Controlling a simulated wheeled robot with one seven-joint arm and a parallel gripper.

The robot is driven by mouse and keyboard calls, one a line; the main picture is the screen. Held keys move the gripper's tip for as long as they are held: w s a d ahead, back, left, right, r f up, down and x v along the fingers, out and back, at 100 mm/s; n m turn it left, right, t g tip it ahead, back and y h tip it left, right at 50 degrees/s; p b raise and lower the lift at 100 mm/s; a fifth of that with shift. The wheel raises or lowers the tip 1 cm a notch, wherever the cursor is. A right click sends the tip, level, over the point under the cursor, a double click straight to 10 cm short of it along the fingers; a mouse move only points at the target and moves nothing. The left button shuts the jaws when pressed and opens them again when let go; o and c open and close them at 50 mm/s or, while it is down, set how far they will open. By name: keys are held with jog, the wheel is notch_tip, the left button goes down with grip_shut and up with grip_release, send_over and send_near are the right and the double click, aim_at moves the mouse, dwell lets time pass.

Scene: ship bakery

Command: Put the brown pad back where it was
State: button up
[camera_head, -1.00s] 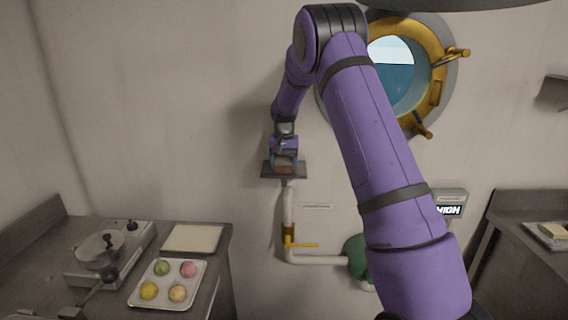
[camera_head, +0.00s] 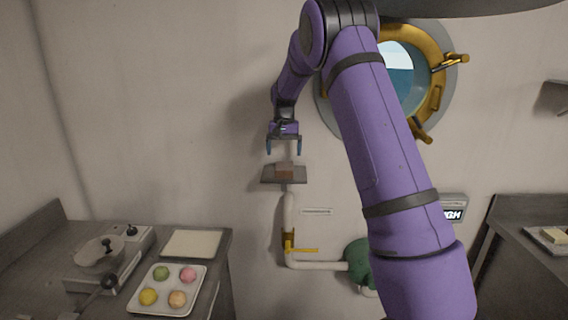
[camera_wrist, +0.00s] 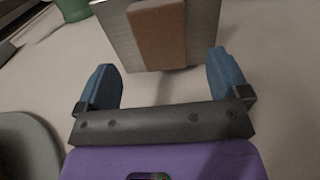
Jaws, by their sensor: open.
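The brown pad (camera_head: 284,170) rests on a small dark wall shelf (camera_head: 298,178) below my gripper. In the wrist view the pad (camera_wrist: 158,36) lies on the grey shelf plate (camera_wrist: 112,30), beyond the fingertips. My gripper (camera_head: 284,151) is open and empty above the pad, with a visible gap between fingertips and pad. Its two blue fingers stand wide apart in the wrist view (camera_wrist: 166,80).
A pipe with a yellow valve handle (camera_head: 303,250) runs below the shelf. At left, a counter holds a burner with a pan (camera_head: 98,252), a pale board (camera_head: 192,243) and a tray (camera_head: 140,302) of coloured balls. A brass porthole (camera_head: 436,60) is at right.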

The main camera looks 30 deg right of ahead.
aim_at(284, 167)
jog(key=s+a+r+n+t, duration=0.1)
jog(key=s+a+r, duration=0.2)
jog(key=s+r, duration=0.3)
jog(key=s+a+r, duration=0.3)
jog(key=r, duration=0.5)
jog(key=s+a+r+n+t, duration=0.1)
jog(key=s+a+r, duration=0.15)
jog(key=s, duration=0.35)
jog(key=s+a+r+n+t, duration=0.1)
jog(key=s+a, duration=0.2)
jog(key=s, duration=0.2)
jog(key=s+a+f+n, duration=0.1)
jog(key=s+a, duration=0.1)
jog(key=s, duration=0.6)
jog(key=s+a+f+n+t, duration=0.1)
jog(key=s+a+f, duration=0.1)
jog(key=s, duration=0.6)
jog(key=s+a+f+n+t, duration=0.1)
jog(key=s+a, duration=0.1)
jog(key=s, duration=0.6)
jog(key=shift+s+a+f+n, duration=0.25)
jog(key=shift+f+n, duration=0.05)
jog(key=shift+n, duration=0.1)
